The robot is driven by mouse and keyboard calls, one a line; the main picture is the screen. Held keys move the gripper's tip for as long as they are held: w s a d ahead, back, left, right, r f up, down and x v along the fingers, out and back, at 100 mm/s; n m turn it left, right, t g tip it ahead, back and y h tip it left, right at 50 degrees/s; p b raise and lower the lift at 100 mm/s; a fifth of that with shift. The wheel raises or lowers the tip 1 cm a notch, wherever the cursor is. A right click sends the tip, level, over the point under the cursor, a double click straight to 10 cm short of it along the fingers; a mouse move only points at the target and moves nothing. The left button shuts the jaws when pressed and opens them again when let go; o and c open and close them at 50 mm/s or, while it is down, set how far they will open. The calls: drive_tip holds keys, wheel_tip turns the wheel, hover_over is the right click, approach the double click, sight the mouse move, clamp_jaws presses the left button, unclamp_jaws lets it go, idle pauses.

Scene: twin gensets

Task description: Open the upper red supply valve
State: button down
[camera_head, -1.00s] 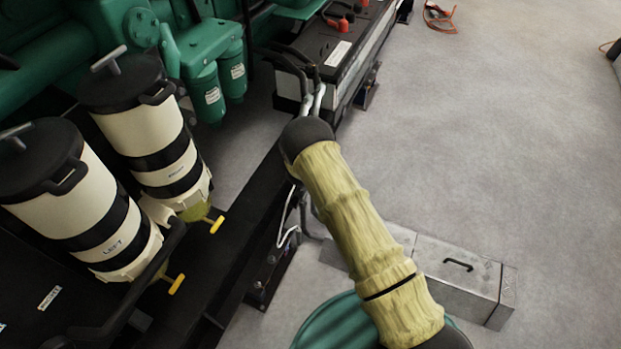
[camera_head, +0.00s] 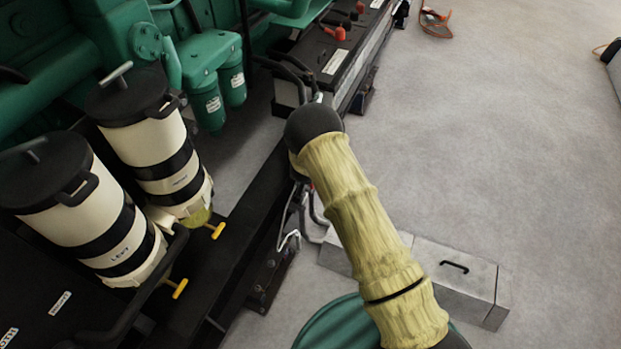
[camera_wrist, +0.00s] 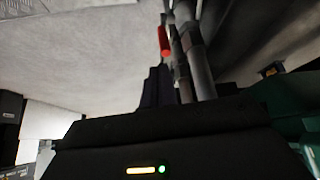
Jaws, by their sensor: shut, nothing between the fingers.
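In the wrist view, a red lever handle (camera_wrist: 164,41) stands beside dark pipes, just beyond the tips of my gripper (camera_wrist: 157,72). The fingers are shut and empty. They point toward the red handle; I cannot tell whether they touch it. In the head view my yellow-sleeved arm hides the gripper and most of the valve area. Only a small trace of red shows beside the arm, too small to identify. Which supply valve the red handle belongs to cannot be told.
Dark pipes (camera_wrist: 197,66) run close beside my fingers. In the head view, two cream-and-black canisters (camera_head: 160,165) with yellow taps stand left of a black rail (camera_head: 240,215). A grey metal box (camera_head: 470,282) lies on the floor at right. Open floor spreads beyond it.

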drive_tip(key=s+d+r+g+y, duration=0.1)
drive_tip(key=s+d+r, duration=0.25)
drive_tip(key=r, duration=0.35)
drive_tip(key=s+d+r, duration=0.2)
drive_tip(key=d+r, duration=0.2)
drive_tip(key=r, duration=0.3)
drive_tip(key=s+d+r+g+y, duration=0.1)
drive_tip(key=s+d+r, duration=0.2)
drive_tip(key=r, duration=0.4)
drive_tip(key=s+d+r, duration=0.3)
drive_tip(key=s, duration=0.4)
drive_tip(key=s+d+r+n+g, duration=0.1)
drive_tip(key=s+d+r, duration=0.2)
drive_tip(key=s, duration=0.4)
drive_tip(key=s+d+r+h, duration=0.1)
drive_tip(key=s+d+r, duration=0.2)
drive_tip(key=s, duration=0.3)
drive_tip(key=shift+s+d+g, duration=0.4)
drive_tip(key=shift+d, duration=0.2)
drive_tip(key=shift+w+d, duration=0.1)
drive_tip(key=shift+w, duration=0.05)
